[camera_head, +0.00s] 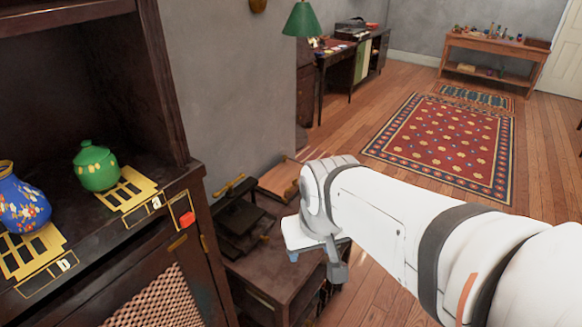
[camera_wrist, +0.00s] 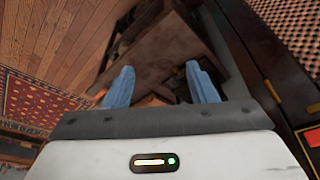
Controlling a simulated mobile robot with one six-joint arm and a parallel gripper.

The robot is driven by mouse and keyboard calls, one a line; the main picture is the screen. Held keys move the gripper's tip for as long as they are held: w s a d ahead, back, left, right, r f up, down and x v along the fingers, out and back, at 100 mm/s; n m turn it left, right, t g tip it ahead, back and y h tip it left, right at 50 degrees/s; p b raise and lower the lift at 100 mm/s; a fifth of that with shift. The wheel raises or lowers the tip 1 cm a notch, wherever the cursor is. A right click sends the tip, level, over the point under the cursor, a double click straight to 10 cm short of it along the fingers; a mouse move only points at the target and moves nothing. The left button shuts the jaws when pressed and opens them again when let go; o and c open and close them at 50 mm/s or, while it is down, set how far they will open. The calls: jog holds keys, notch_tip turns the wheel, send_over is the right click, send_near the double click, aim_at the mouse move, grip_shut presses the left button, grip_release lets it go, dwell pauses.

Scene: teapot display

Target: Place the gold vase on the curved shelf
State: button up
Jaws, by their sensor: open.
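I cannot make out a gold vase or a curved shelf for certain in either view. My gripper (camera_wrist: 161,84) is open in the wrist view, its two blue fingers apart with nothing held between them. It points down over a low dark brown table (camera_wrist: 150,62). In the head view my gripper (camera_head: 293,255) is mostly hidden by my white arm and hangs above the same low table (camera_head: 268,265). A small gold-coloured item (camera_head: 230,184) lies behind that table, too small to identify.
A dark cabinet (camera_head: 140,262) at left holds a blue flowered vase (camera_head: 22,200) and a green lidded jar (camera_head: 96,166) beside gold slotted plates. A red patterned rug (camera_head: 450,145) lies on open wooden floor. A desk (camera_head: 350,65) and a side table (camera_head: 495,45) stand farther back.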

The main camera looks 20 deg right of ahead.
jog(key=o, duration=0.4)
jog(key=w+d+f+t+b, duration=0.1)
jog(key=w+d+f+t, duration=0.1)
jog(key=w, duration=0.5)
jog(key=w+d+f+t+h+b, duration=0.1)
jog(key=w+d+f+t+b, duration=0.1)
jog(key=w+d, duration=0.3)
jog(key=w+d+f+m+t+b, duration=0.1)
jog(key=w+d+f+t+b, duration=0.1)
jog(key=w, duration=0.7)
jog(key=shift+d+f+t+h, duration=0.2)
jog(key=shift+d+f+t, duration=0.15)
jog(key=shift+f, duration=0.25)
jog(key=shift+d+f+t+h, duration=0.2)
jog(key=shift+d+f+t, duration=0.15)
jog(key=shift+f, duration=0.2)
jog(key=w+d+f+t+b, duration=0.3)
jog(key=w+d+f+t, duration=0.25)
jog(key=d+t, duration=0.2)
jog(key=shift+w+r+p, duration=0.15)
jog(key=shift+w+p, duration=0.2)
jog(key=shift+w, duration=1.85)
jog(key=shift+w+r+p, duration=0.1)
jog(key=shift+w+p, duration=0.2)
jog(key=shift+w, duration=1.85)
